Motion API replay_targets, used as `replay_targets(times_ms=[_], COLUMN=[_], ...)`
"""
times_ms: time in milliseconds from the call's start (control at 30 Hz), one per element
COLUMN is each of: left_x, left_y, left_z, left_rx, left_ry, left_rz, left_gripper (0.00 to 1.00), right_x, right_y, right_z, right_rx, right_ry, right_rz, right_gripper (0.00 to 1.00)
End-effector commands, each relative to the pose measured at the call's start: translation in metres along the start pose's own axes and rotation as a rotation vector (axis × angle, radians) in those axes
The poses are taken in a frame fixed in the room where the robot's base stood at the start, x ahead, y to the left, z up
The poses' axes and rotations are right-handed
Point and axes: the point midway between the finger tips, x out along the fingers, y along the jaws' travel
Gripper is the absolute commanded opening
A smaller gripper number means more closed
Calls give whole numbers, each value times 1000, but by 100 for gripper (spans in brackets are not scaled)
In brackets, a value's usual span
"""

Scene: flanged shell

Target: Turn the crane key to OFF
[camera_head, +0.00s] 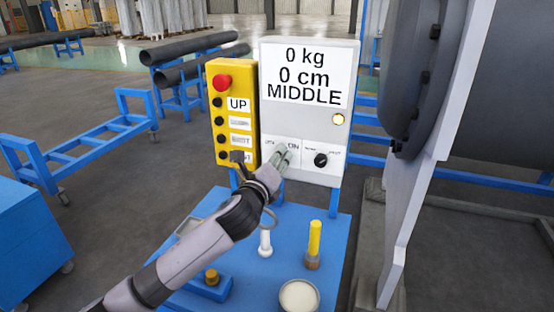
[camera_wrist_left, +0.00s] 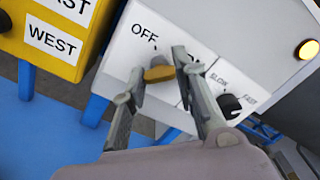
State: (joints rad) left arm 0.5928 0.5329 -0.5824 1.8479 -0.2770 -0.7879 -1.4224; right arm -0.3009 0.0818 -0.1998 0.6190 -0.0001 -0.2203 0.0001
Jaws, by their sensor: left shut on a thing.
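The crane key (camera_wrist_left: 160,73) is a small orange-brown grip on the white switch plate of the control box (camera_head: 304,115). In the left wrist view it sits between the OFF label (camera_wrist_left: 144,32) and the ON label, which a finger partly hides. My left gripper (camera_head: 283,152) is at the lower left of the box and shut on the key, with one finger on either side of it. In the head view the gripper hides the key. The display reads 0 kg, 0 cm, MIDDLE. My right gripper is not in view.
A black SLOW/FAST knob (camera_wrist_left: 229,103) is close to the right of the fingers. A yellow button pendant (camera_head: 232,110) with a red button stands left of the box. A blue table (camera_head: 332,245) holds a yellow-handled tool (camera_head: 314,240) and a cup (camera_head: 298,295). A large grey flanged shell (camera_head: 480,90) stands at right.

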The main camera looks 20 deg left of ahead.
Motion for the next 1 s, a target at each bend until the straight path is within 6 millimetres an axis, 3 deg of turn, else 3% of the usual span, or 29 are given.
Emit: replay_targets(times_ms=[267, 667, 1000], left_x=[0, 0, 0], left_y=[1, 0, 0], left_z=[0, 0, 0], left_rx=[0, -75, -339], left_ry=[0, 0, 1], left_rz=[2, 2, 4], left_gripper=[0, 0, 0], right_x=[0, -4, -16], right_y=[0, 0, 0], right_z=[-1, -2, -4], right_rx=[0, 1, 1], right_ry=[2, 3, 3], right_rz=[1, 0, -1], right_gripper=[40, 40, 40])
